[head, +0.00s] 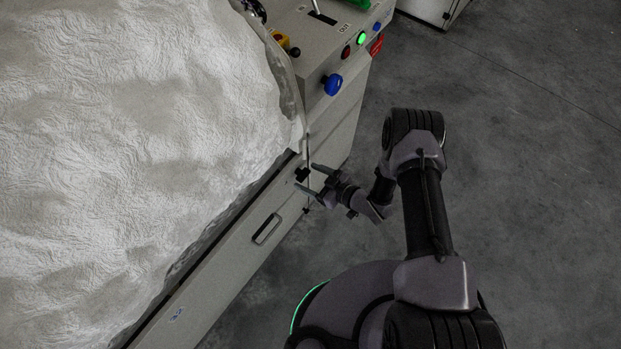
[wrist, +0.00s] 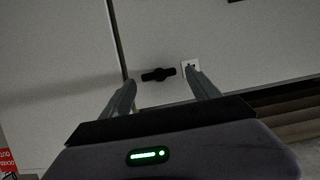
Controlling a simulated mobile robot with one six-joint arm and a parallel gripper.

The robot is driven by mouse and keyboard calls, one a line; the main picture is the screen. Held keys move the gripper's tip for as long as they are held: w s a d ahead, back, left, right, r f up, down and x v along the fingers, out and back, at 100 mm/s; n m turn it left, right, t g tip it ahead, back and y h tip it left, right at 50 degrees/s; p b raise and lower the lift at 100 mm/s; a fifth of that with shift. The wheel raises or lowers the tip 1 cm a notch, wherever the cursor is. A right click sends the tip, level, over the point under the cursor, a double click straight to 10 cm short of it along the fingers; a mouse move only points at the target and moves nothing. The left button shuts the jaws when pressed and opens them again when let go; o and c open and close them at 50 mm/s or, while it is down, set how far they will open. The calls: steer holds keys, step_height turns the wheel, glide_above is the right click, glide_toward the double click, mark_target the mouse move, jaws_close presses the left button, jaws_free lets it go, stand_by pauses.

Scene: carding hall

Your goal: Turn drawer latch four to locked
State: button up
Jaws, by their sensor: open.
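The drawer latch is a small black bar-shaped knob (wrist: 158,74) on a pale grey panel. It lies nearly level in the wrist view, its right end slightly higher. A small white label (wrist: 191,69) with a dark mark sits right of it; I cannot read it. In the head view the latch (head: 301,174) is at the upper end of the drawer front (head: 225,277). My gripper (head: 305,176) is open and faces the panel. In the wrist view my gripper's fingers (wrist: 160,79) frame the latch from either side; I cannot tell whether they touch it.
A recessed handle (head: 267,229) is on the drawer front. A large white fibre mass (head: 130,150) fills the left. A blue knob (head: 333,84) and lit buttons (head: 361,38) are above. A red sign (wrist: 7,160) is at lower left. The floor (head: 530,180) right is clear.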

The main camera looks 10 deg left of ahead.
steer(key=c, duration=1.4)
steer(key=shift+o, duration=0.2)
steer(key=shift+r+t, duration=0.1)
steer(key=shift+t, duration=0.2)
steer(key=shift+s+a+n+t+h+p, duration=0.15)
steer(key=shift+n+t+p, duration=0.2)
steer(key=shift+n+p, duration=0.2)
steer(key=shift+s+d+n+t+h+p, duration=0.15)
steer(key=shift+n+t+p, duration=0.25)
steer(key=shift+n, duration=0.25)
steer(key=n+t+p, duration=0.1)
steer(key=n, duration=0.2)
steer(key=n+t+p, duration=0.1)
steer(key=shift+s+a+f+t+p, duration=0.2)
steer(key=shift+s+f+t+p, duration=0.1)
steer(key=shift+s+f+t, duration=0.05)
steer(key=shift+s+a+f+n+t+b, duration=0.15)
steer(key=shift+n+t+b, duration=0.3)
steer(key=shift+n, duration=0.65)
steer(key=shift+w+d+f+n+t+b, duration=0.1)
steer(key=shift+f+n+t+b, duration=0.3)
steer(key=shift+n, duration=0.7)
steer(key=shift+s+a+f+n+t+b, duration=0.1)
steer(key=shift+n+t+b, duration=0.35)
steer(key=shift+n, duration=0.65)
steer(key=shift+r+n+y, duration=0.1)
steer(key=shift+n+y, duration=0.2)
steer(key=shift+y, duration=0.1)
